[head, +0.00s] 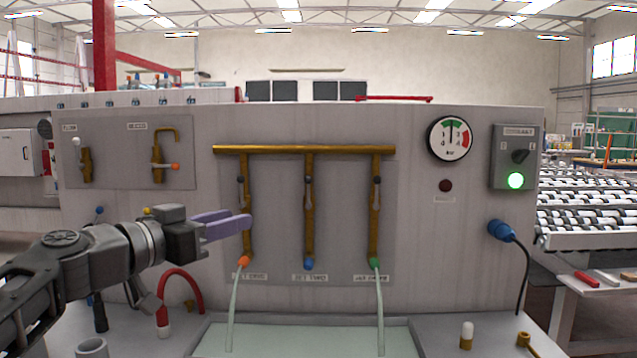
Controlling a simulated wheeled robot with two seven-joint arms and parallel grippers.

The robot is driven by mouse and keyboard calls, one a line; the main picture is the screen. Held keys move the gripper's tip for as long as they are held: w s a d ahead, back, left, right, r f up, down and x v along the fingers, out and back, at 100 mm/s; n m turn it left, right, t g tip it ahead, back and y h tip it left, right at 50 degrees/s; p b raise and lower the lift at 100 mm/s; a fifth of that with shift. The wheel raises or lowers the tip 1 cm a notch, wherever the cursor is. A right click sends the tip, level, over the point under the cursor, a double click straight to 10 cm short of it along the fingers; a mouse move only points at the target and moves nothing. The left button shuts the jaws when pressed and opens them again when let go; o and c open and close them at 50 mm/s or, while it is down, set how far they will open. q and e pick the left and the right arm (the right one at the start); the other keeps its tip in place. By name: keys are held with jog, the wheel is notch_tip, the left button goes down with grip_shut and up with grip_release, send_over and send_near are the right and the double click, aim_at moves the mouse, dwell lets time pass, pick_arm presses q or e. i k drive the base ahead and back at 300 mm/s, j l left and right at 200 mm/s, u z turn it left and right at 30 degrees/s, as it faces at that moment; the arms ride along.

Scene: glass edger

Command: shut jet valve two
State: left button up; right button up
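Jet valve two (309,195) is the middle of three brass valves on the panel, with a small lever along its pipe. Its blue nozzle (308,264) sits above the label "JET TWO" (309,278), and no stream shows below it. My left gripper (247,222) has purple fingers pointing right, in front of or beside the jet one pipe (246,215), left of valve two. The fingers overlap in this view, so their gap and any contact cannot be told. My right gripper is not in view.
Pale streams run from the orange nozzle (244,261) and green nozzle (375,263) into the tray (203,340). A pressure gauge (450,139) and a switch box (515,157) with a lit green lamp are at right. Two more valves (86,163) (160,150) are at left.

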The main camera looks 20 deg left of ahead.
aim_at(309, 179)
jog(key=i, duration=0.9)
